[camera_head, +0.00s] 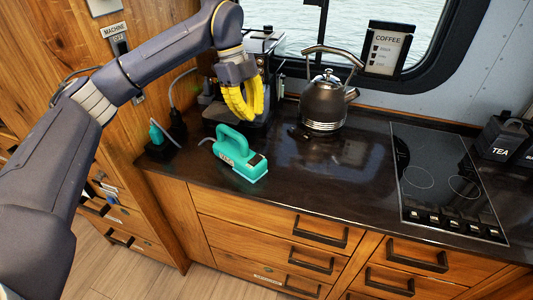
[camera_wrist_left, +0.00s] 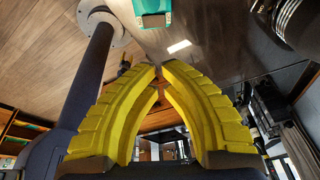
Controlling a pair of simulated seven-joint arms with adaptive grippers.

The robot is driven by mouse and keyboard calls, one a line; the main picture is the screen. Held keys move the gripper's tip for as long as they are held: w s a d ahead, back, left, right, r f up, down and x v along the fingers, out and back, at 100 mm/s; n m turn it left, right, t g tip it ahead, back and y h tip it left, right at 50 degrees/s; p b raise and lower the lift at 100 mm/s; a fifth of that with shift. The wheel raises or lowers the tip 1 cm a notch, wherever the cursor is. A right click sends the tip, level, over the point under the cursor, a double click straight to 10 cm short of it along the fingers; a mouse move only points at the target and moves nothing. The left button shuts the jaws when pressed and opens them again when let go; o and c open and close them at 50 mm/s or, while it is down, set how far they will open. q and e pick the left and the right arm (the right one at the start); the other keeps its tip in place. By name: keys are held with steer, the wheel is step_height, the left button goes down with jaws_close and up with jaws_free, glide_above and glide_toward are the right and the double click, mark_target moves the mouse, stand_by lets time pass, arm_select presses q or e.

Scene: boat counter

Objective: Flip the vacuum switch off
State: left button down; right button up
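A teal handheld vacuum (camera_head: 237,154) with a loop handle and dark lettering lies on the dark counter. A teal plug (camera_head: 157,134) stands by a black socket block at the counter's left end. A wall switch plate (camera_head: 119,44) under a "MACHINE" label is at the upper left; a second wall fitting (camera_head: 138,99) is mostly behind my left arm. I cannot tell which is the vacuum switch. My left gripper (camera_head: 245,114) hangs above and behind the vacuum, with its yellow fingers nearly meeting and nothing between them. The wrist view shows the fingers (camera_wrist_left: 159,70) and a teal edge (camera_wrist_left: 152,8).
A coffee machine (camera_head: 262,45) stands just behind my left gripper. A dark kettle (camera_head: 325,103) stands to its right. A cooktop (camera_head: 440,180) and a tea canister (camera_head: 500,138) are at the right. The counter between vacuum and cooktop is clear.

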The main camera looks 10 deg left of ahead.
arm_select(q)
steer(key=shift+f, duration=0.1)
glide_toward(264, 163)
steer(key=x, duration=0.5)
steer(key=shift+s+d, duration=0.2)
steer(key=shift+w+f, duration=0.1)
steer(key=shift+f, duration=0.45)
